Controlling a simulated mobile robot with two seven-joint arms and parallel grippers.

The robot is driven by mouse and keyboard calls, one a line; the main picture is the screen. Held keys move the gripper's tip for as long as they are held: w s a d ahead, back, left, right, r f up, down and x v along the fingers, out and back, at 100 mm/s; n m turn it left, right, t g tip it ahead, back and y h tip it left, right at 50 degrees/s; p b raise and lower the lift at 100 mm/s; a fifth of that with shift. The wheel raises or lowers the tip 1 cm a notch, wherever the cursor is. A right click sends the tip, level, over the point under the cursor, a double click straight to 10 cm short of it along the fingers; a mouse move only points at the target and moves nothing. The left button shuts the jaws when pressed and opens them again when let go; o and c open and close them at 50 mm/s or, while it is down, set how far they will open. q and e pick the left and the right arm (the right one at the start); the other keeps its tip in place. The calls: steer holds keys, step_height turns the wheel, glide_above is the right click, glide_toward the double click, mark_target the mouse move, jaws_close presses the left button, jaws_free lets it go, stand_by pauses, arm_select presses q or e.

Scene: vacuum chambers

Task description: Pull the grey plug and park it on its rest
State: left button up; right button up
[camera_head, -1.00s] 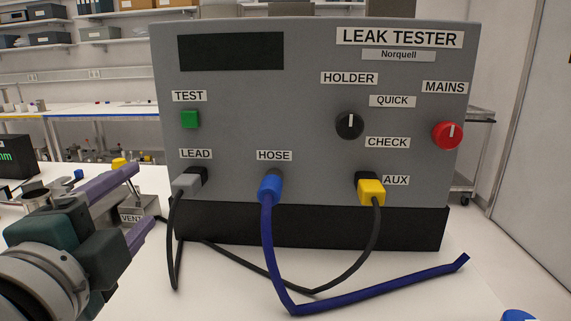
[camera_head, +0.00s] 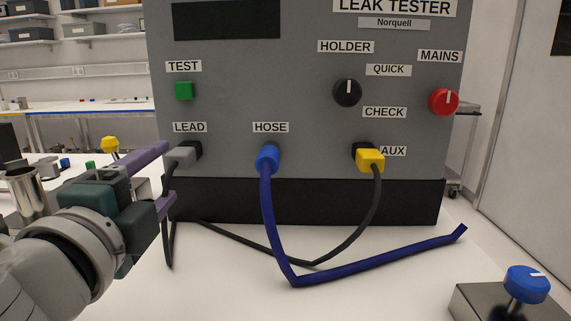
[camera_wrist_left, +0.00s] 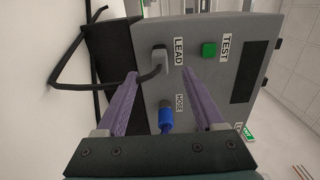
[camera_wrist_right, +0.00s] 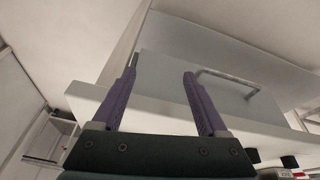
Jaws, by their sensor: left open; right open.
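The grey plug (camera_head: 181,156) sits in the LEAD socket at the lower left of the leak tester panel, with a black cable hanging from it. In the left wrist view the plug (camera_wrist_left: 160,60) shows between and beyond the fingertips. My left gripper (camera_head: 167,177) is open, its purple fingers just left of the plug in the head view, and is not closed on it. Whether a finger touches the plug I cannot tell. My right gripper (camera_wrist_right: 160,68) is open and empty, seen only in its own wrist view. I cannot make out the plug's rest.
The blue hose plug (camera_head: 268,158) and yellow AUX plug (camera_head: 370,160) are right of the grey plug. A blue hose (camera_head: 375,264) and black cables lie on the white bench. A blue-knobbed metal block (camera_head: 526,284) stands at the lower right.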

mark_target(176, 162)
arm_select(q)
steer(key=shift+w+d+b, duration=0.1)
steer(key=shift+w+b, duration=0.65)
steer(key=shift+w, duration=2.25)
jaws_close()
steer(key=shift+s, duration=0.15)
steer(key=shift+s, duration=0.15)
steer(key=shift+s+p, duration=0.9)
steer(key=shift+s, duration=1.8)
